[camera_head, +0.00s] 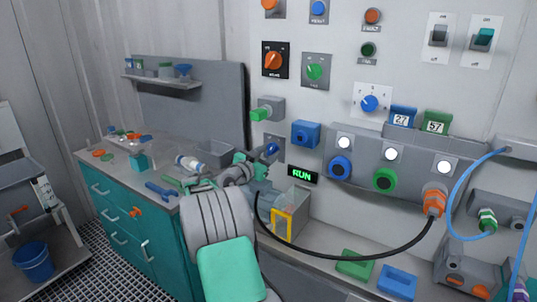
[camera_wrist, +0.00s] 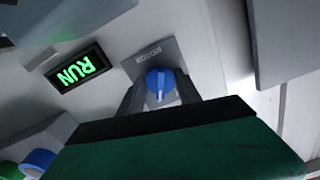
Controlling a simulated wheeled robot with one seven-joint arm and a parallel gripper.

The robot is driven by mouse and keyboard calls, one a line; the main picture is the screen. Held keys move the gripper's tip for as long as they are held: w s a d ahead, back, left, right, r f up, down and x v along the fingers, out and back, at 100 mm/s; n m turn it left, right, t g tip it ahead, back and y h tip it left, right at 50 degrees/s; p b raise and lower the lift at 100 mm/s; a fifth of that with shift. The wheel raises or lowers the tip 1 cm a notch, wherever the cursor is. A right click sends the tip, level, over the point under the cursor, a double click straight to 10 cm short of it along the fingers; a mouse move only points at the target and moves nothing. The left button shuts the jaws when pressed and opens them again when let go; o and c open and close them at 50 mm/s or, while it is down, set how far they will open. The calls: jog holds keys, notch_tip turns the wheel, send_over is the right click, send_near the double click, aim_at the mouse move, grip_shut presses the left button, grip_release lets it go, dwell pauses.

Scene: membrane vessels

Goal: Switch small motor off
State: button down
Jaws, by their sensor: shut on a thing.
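A blue rotary knob (camera_wrist: 159,84) sits on a small grey plate (camera_wrist: 150,58) on the wall panel. The plate's small lettering is too blurred to read surely. A white mark shows on the knob, pointing toward the bottom of the wrist view. My gripper (camera_wrist: 160,90) is shut on this knob, one dark finger at each side. In the head view the knob (camera_head: 271,149) shows at the tip of my arm, and my wrist hides part of the area below it. A black display (camera_head: 302,175) beside it reads a green RUN, and it shows upside down in the wrist view (camera_wrist: 77,71).
Other dials and switches surround it: an orange knob (camera_head: 273,61), a green knob (camera_head: 316,71), a green-tipped fitting (camera_head: 262,114) and a blue block (camera_head: 306,134). A black cable (camera_head: 350,256) hangs to the right. A teal workbench (camera_head: 125,215) stands at left.

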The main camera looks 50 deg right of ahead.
jog(key=n+b, duration=0.1)
jog(key=n, duration=0.1)
jog(key=shift+f+n, duration=0.1)
jog(key=shift+n, duration=0.3)
jog(key=n, duration=0.2)
jog(key=shift+s+n, duration=0.1)
jog(key=shift+n, duration=0.2)
jog(key=n+p, duration=0.1)
jog(key=n, duration=0.5)
jog(key=shift+s, duration=0.1)
jog(key=c, duration=0.8)
grip_release()
jog(key=shift+c, duration=0.2)
jog(key=a, duration=0.7)
jog(key=shift+s+a+b, duration=0.35)
jog(key=shift+b, duration=0.1)
